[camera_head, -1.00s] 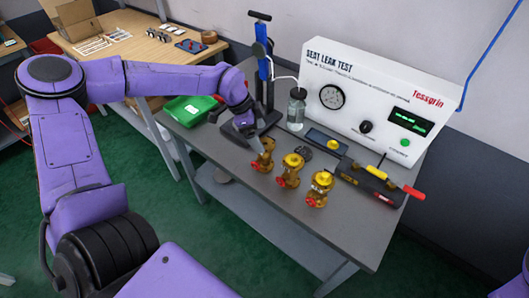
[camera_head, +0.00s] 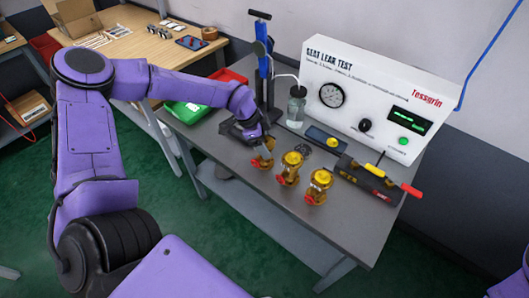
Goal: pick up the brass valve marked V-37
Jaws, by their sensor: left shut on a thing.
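Three brass valves stand in a row near the front of the grey bench. The left valve (camera_head: 262,160) is partly hidden by my left gripper (camera_head: 263,145), which is shut on its upper part from above. The middle valve (camera_head: 290,168) has a yellow top and a red part low on its side. The right valve (camera_head: 319,187) looks alike. Both stand upright and free. The markings are too small to read, so I cannot tell which is V-37. My right gripper is out of view.
A blue pump (camera_head: 264,72) and a glass bottle (camera_head: 297,107) stand behind the valves. A green tray (camera_head: 186,112) and a red tray (camera_head: 229,76) lie left.

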